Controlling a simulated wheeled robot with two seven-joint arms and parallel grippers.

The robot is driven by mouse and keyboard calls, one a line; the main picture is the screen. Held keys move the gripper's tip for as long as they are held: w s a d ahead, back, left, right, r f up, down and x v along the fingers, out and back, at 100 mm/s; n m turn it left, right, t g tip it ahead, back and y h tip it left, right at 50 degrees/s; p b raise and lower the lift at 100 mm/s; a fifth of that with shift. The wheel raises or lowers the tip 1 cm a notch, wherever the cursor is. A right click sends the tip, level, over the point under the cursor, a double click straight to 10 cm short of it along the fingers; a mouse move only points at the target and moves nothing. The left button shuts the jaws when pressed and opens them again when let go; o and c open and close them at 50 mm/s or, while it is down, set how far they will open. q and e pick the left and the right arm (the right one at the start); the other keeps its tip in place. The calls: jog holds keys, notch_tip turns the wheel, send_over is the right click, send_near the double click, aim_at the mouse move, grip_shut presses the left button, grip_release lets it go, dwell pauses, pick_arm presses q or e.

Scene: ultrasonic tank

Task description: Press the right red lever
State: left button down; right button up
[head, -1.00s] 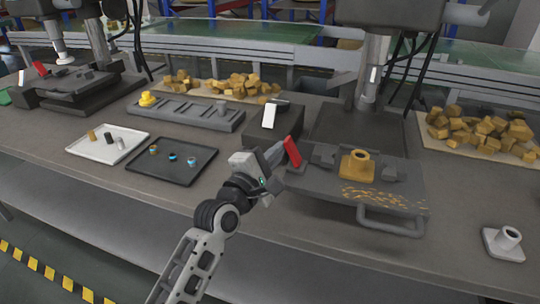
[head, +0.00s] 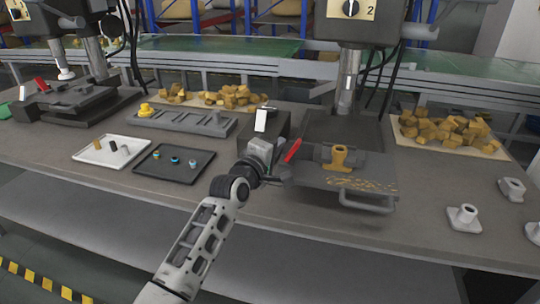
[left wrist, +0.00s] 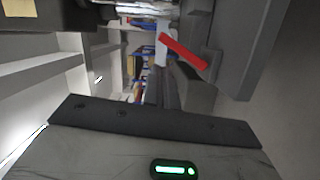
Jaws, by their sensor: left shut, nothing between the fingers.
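The right red lever (head: 291,151) stands at the left side of the right machine's grey plate, its top leaning right. It also shows in the left wrist view (left wrist: 183,51), beyond my gripper. My left gripper (head: 279,170) is shut and empty, close beside the lever's lower left. I cannot tell whether they touch. A yellow-brown flanged part (head: 340,158) sits upright in the fixture on the plate (head: 330,182). My right gripper is not in view.
A dark box with a white switch (head: 261,120) stands behind my left gripper. A black tray (head: 172,178) and a white tray (head: 85,157) lie to the left. Grey flanged parts (head: 463,217) lie at right. A handle (head: 367,205) juts from the plate's front.

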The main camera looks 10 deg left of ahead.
pick_arm(q)
jog(key=s+a+r+p, duration=0.1)
jog(key=s+a+r, duration=0.2)
jog(key=s+a, duration=0.3)
jog(key=s, duration=0.3)
jog(key=shift+s+r, duration=0.15)
jog(key=shift+s, duration=0.25)
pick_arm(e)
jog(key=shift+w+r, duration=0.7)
pick_arm(q)
jog(key=shift+a, duration=0.1)
jog(key=s+d+f+m+g+y, duration=0.1)
jog(key=s+f+m+g, duration=0.5)
jog(key=s+f+m, duration=0.9)
jog(key=s+f+y, duration=0.1)
jog(key=s+f, duration=0.9)
jog(key=s, duration=0.1)
jog(key=shift+d+f+g+y+p, duration=0.3)
jog(key=shift+d+f, duration=0.1)
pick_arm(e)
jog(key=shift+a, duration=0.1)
